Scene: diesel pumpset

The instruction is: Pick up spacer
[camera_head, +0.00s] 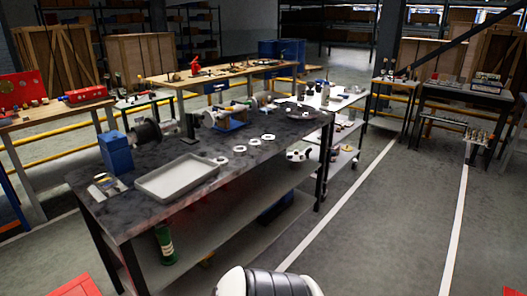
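Several small pale ring-shaped parts lie in a row on the dark marbled workbench (130,211). One ring (239,149) is near the middle, another ring (254,142) is just beyond it, and a third ring (268,137) is farther right. A smaller round piece (220,160) lies by the tray's far right corner. Any of these could be the spacer; at this size I cannot tell which. Neither of my grippers is in view. A white and black rounded part, apparently of my own arm, shows at the bottom edge.
A shallow grey tray (179,178) sits at the bench's near side, with a blue box (116,152) behind it. A blue-based machine assembly (229,121) stands behind the rings. A green cylinder (165,245) stands on the lower shelf. The floor right of the bench is open.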

